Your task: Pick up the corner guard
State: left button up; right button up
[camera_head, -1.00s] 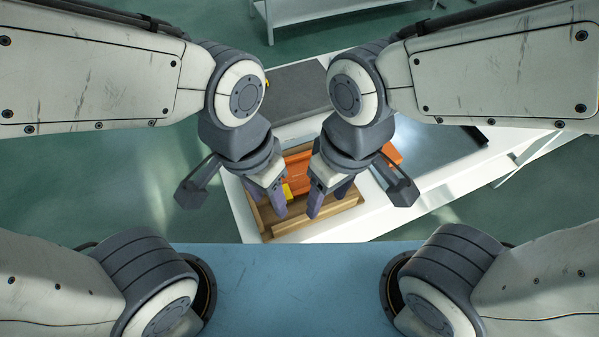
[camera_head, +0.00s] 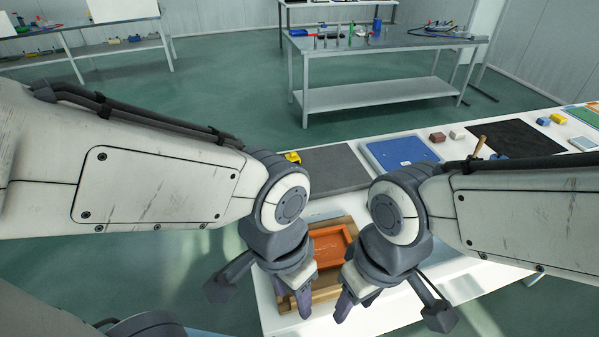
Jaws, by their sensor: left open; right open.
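I cannot tell for certain which object is the corner guard. A small yellow piece (camera_head: 293,157) lies at the far left corner of the dark grey mat (camera_head: 335,170). An orange tray-like part (camera_head: 330,247) sits in a wooden frame (camera_head: 326,293) on the white table, between and beyond my wrists. My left gripper (camera_head: 293,297) is open and empty over the left side of the wooden frame. My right gripper (camera_head: 357,299) is open and empty near the frame's right front. The arms and grippers hide parts of the frame and the orange part.
The white table (camera_head: 390,314) runs to the right. A blue panel (camera_head: 398,153) lies beside the grey mat. Further right are small blocks (camera_head: 437,137), a black mat (camera_head: 500,138) and a wooden-handled tool (camera_head: 479,147). A grey workbench (camera_head: 385,41) stands behind, across open floor.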

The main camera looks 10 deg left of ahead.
aim_at(293, 156)
jog(key=u, duration=0.05)
jog(key=k, duration=0.3)
jog(key=u, duration=1.4)
jog(key=i, duration=3.1)
jog(key=z, duration=3.3)
